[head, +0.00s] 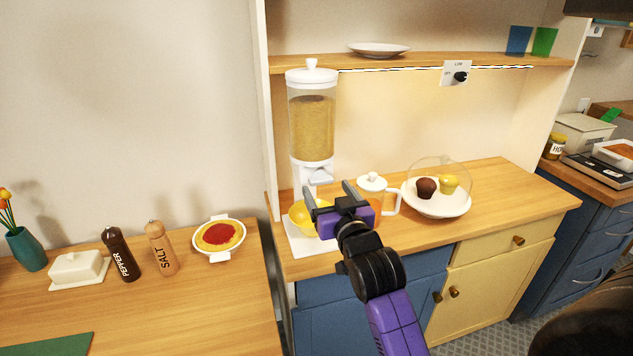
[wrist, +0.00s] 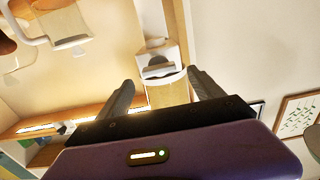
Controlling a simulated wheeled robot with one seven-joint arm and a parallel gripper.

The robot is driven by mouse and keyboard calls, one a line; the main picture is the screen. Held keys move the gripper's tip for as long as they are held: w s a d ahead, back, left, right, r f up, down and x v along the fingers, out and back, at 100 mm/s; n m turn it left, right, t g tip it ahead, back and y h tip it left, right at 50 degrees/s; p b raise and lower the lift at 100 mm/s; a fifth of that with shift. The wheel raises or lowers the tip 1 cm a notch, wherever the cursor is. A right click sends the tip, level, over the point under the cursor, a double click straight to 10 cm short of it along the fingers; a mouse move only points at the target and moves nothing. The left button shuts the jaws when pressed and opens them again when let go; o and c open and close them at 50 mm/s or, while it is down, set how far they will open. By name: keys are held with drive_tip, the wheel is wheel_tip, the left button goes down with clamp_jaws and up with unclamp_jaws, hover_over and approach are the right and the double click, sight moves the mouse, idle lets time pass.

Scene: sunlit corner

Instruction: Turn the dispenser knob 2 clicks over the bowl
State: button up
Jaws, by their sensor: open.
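The dispenser (head: 312,125) is a tall clear canister of tan grain with a white lid, standing at the left end of the hutch counter. Its white knob (head: 320,176) shows on the white lower housing. In the wrist view the dispenser's housing (wrist: 155,52) lies just beyond and between my fingertips. The yellow bowl (head: 300,216) sits under the dispenser on a white base, partly hidden by my gripper. My gripper (head: 328,189) is open and empty, in front of the dispenser's lower part; its open fingers also show in the wrist view (wrist: 160,78). I cannot tell whether they touch the knob.
A shelf (head: 420,61) runs above. Left, a lower table holds a pie dish (head: 220,236), salt (head: 161,248) and pepper (head: 121,254). The counter's front right is clear.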

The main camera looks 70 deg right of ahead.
sight(322, 182)
drive_tip(key=p+x, duration=0.1)
drive_tip(key=x, duration=0.4)
drive_tip(key=shift+w+d, duration=0.25)
drive_tip(key=shift+d, duration=0.05)
drive_tip(key=shift+c, duration=0.5)
drive_tip(key=c, duration=1.3)
drive_tip(key=shift+m, duration=0.3)
